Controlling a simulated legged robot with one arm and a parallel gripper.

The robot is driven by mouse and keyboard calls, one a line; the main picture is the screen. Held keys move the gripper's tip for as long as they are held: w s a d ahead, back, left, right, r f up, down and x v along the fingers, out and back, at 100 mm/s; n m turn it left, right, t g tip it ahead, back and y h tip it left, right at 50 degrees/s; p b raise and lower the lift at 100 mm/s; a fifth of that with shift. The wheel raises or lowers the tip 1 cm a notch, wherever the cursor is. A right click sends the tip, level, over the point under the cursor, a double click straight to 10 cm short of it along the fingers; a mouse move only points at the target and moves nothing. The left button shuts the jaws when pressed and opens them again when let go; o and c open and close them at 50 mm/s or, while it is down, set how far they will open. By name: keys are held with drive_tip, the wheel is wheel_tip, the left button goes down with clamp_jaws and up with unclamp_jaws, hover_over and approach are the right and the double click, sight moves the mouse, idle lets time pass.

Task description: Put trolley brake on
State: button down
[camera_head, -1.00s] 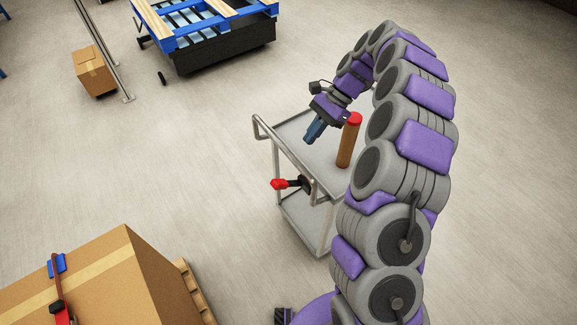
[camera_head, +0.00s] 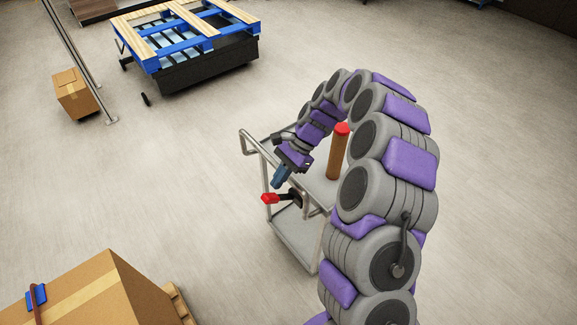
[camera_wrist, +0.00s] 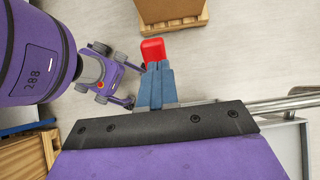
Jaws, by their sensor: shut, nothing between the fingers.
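The grey metal trolley (camera_head: 297,243) stands on the floor with its handle frame on the left side. The brake lever with a red tip (camera_head: 270,198) sticks out from the trolley's handle side. My gripper (camera_head: 278,183) is shut and empty, just above and beside the lever in the head view. In the wrist view the gripper's blue fingers (camera_wrist: 155,72) are together, and the red tip (camera_wrist: 153,49) shows just beyond them. I cannot tell whether the fingers touch it. The lever's dark shaft is mostly hidden by the gripper in the wrist view.
A brown cylinder with a red top (camera_head: 338,152) stands on the trolley deck. A large carton (camera_head: 95,293) on a pallet is at the lower left. A small carton (camera_head: 75,95) and a blue pallet stand (camera_head: 205,50) are farther back. The floor between is clear.

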sight(279, 197)
drive_tip(key=shift+s+a+f, duration=0.25)
drive_tip(key=shift+a+f, duration=0.05)
drive_tip(key=shift+f, duration=0.25)
drive_tip(key=shift+s+f, duration=0.25)
drive_tip(key=shift+f, duration=0.2)
